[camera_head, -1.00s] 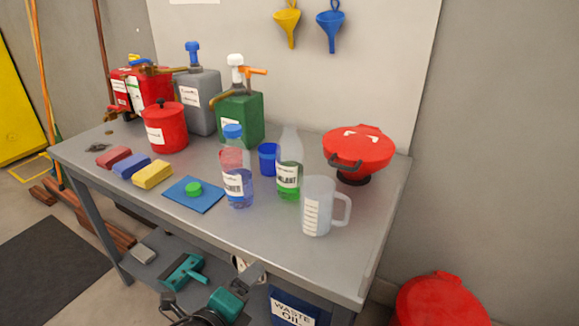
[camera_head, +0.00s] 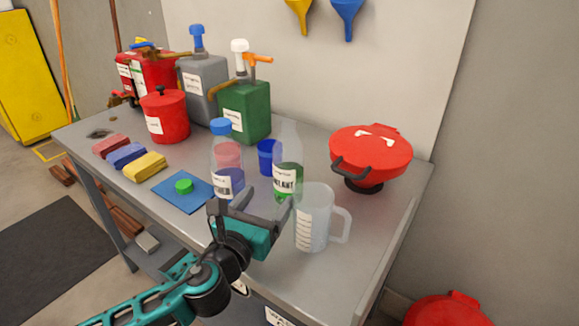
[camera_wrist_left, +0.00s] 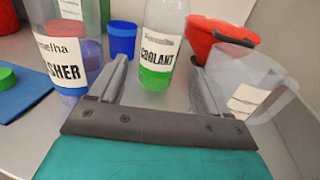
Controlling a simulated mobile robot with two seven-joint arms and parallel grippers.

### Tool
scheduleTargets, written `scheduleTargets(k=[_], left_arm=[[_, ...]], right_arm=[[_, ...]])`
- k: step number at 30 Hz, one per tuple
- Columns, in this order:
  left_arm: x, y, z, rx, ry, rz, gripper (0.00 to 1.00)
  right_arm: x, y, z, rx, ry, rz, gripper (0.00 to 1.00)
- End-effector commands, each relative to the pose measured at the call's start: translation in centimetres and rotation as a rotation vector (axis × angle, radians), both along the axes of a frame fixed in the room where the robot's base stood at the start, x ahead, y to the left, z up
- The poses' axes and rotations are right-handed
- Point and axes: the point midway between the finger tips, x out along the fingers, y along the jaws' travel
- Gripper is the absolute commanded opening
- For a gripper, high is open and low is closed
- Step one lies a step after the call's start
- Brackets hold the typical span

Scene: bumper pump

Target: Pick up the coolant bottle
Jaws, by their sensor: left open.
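The coolant bottle (camera_head: 288,172) stands upright on the workbench, clear with a white label and green liquid low inside. In the left wrist view the coolant bottle (camera_wrist_left: 162,45) stands ahead, in line with the gap between the fingers. My left gripper (camera_head: 250,203) is open and empty at the bench's front side, short of the bottle. It also shows in the left wrist view (camera_wrist_left: 160,75), fingers spread on either side of the bottle's line. In the head view a finger partly overlaps the bottle's lower part. My right gripper is not in view.
A washer bottle (camera_head: 227,158) stands left of the coolant bottle, and a clear jug (camera_head: 312,225) stands close on its right. A blue cup (camera_head: 268,157) is behind. A blue cloth (camera_head: 178,197) with a green cap (camera_head: 184,186) lies left. A red funnel pan (camera_head: 370,155) stands right.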

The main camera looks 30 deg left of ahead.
Motion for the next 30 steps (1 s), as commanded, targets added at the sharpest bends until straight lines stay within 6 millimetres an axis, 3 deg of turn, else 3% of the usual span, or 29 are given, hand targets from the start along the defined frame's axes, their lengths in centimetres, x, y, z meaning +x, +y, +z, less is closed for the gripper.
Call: scheduleTargets(k=[4,14,22,30], left_arm=[[2.3,0.2,0.1,-0.002,-0.001,0.001,0.77],[4.6,0.3,0.2,-0.003,0.000,0.000,0.77],[8.1,0.4,0.4,-0.004,0.001,0.000,0.77],[9.0,0.5,0.4,-0.003,0.002,-0.001,0.77]], right_arm=[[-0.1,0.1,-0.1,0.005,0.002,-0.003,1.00],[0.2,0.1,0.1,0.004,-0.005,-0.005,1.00],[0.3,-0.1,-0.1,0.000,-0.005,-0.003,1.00],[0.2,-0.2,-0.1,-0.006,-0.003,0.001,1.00]])
